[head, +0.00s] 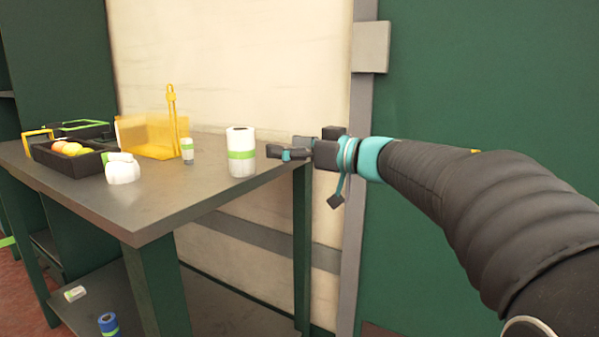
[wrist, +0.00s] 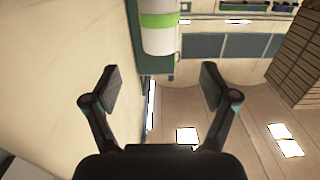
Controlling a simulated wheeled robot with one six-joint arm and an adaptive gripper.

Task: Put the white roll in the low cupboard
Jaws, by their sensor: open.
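The white roll (head: 241,152), with a green band, stands upright on the grey table (head: 150,205) near its right end. My gripper (head: 277,152) is just right of the roll at about its height, pointing left toward it. The wrist view shows my gripper (wrist: 160,85) with its two fingers spread and nothing between them. The roll (wrist: 158,22) appears there at the top, beyond the fingertips and apart from them. I cannot clearly make out a low cupboard; a shelf (head: 225,300) lies under the table.
A black crate (head: 75,165) with orange and yellow fruit, a white lumpy item (head: 122,170), a small green-banded bottle (head: 187,150) and a yellow translucent bin (head: 150,137) stand left on the table. A blue roll (head: 108,324) is below. A green panel (head: 490,90) stands right.

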